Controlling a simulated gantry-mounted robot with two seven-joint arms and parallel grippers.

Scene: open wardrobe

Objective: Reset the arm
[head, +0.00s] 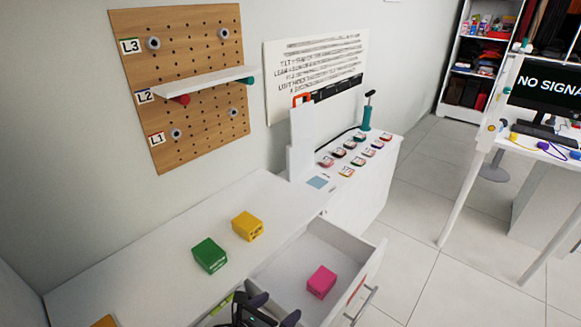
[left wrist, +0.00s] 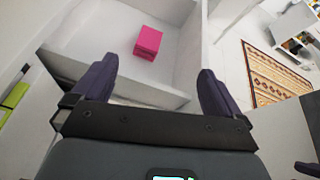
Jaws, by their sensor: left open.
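My left gripper (head: 272,308) shows at the bottom of the head view, near the left side of the open drawer. In the left wrist view its two dark fingers (left wrist: 152,80) are spread apart with nothing between them. Beyond them a pink block (left wrist: 148,41) lies in the drawer; it also shows in the head view (head: 321,281). The pink block is apart from the fingers. My right gripper is not clearly seen in either view.
A green block (head: 209,255) and a yellow block (head: 247,226) sit on the white cabinet top (head: 150,262). The drawer (head: 372,268) stands open. A pegboard (head: 190,120) with a white shelf (head: 205,82) hangs on the wall.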

